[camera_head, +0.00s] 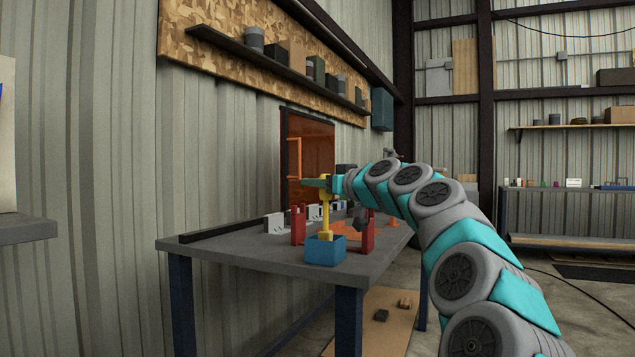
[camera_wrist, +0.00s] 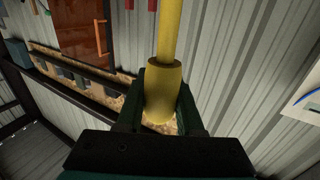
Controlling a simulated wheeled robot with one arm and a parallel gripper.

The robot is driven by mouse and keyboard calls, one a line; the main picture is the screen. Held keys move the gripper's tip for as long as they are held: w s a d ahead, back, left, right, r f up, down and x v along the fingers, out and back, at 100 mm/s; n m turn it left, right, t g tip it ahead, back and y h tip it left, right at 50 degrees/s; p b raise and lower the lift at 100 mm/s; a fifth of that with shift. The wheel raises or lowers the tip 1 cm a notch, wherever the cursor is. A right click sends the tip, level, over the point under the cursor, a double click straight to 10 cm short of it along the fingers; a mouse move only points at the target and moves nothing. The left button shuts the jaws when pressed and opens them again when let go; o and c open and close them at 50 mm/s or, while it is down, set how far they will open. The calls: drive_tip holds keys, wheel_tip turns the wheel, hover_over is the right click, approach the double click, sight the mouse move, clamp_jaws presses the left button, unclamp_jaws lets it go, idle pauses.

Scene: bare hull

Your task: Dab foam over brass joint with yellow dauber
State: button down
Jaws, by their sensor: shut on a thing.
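My gripper (camera_head: 322,184) is shut on the yellow dauber (camera_head: 326,214) and holds it upright over the workbench. In the wrist view the dark fingers (camera_wrist: 161,100) close around the dauber's thick yellow grip (camera_wrist: 163,85). The dauber's lower end meets the top of an open blue pot (camera_head: 325,251) near the bench's front edge. I cannot tell whether its tip is inside the pot or just in front of or behind it. Two red stands (camera_head: 298,226) (camera_head: 368,231) rise beside and behind the pot. I cannot make out the brass joint or any foam.
The grey workbench (camera_head: 225,247) stands along a corrugated wall, with a dark rail (camera_head: 225,231) at its back. Pale blocks (camera_head: 275,223) and an orange item (camera_head: 380,223) lie behind the pot. The bench's left end is clear. A shelf (camera_head: 290,70) hangs above.

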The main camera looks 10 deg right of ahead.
drive_tip(key=shift+f+b, duration=0.7)
drive_tip(key=shift+b, duration=0.2)
idle(2.6)
drive_tip(key=shift+r, duration=0.1)
wheel_tip(320, 180, up, 7)
drive_tip(key=p, duration=0.4)
drive_tip(key=shift+p, duration=0.35)
idle(0.6)
